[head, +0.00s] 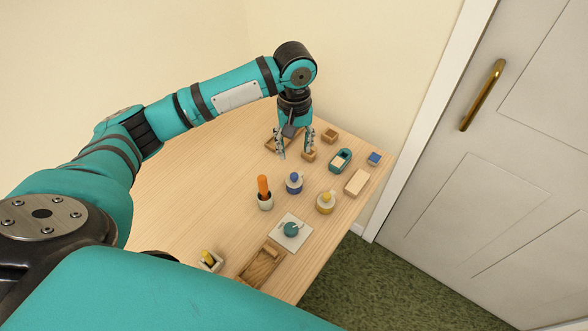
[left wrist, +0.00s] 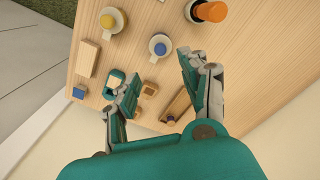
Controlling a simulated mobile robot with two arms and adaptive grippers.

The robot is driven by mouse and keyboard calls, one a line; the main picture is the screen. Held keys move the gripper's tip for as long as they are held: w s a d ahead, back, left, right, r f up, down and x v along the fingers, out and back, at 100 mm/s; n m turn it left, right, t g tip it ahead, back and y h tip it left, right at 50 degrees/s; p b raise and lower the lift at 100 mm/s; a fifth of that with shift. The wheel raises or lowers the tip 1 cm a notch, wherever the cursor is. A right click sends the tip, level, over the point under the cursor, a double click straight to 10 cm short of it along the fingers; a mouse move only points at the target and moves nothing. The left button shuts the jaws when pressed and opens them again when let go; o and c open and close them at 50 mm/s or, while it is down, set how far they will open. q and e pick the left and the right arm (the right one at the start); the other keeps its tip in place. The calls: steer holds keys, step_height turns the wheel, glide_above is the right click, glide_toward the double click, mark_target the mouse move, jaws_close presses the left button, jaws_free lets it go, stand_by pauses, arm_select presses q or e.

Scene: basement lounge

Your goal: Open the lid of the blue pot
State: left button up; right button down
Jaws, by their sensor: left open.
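The blue pot (head: 294,187) is a small pale container with a blue lid or knob on top, upright on the wooden table. In the left wrist view the blue pot (left wrist: 159,47) lies just beyond the fingertips. It looks closed. My left gripper (head: 295,153) points down with its fingers apart and empty, behind the pot and not touching it. The left gripper (left wrist: 157,72) also shows open in the left wrist view. My right gripper is in neither view.
A similar yellow-topped pot (head: 326,205) stands in front and to the right. A cup with an orange handle (head: 265,201) stands to the left. Small wooden blocks, a teal box (head: 340,160) and a wooden tray (left wrist: 180,103) are near the gripper. The table's left part is clear.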

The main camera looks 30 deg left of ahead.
mark_target(294, 175)
arm_select(q)
step_height(294, 175, down, 10)
steer(key=shift+w+a+f, duration=0.1)
steer(key=shift+w, duration=0.05)
steer(key=shift+f, duration=0.7)
steer(key=c, duration=0.3)
jaws_close()
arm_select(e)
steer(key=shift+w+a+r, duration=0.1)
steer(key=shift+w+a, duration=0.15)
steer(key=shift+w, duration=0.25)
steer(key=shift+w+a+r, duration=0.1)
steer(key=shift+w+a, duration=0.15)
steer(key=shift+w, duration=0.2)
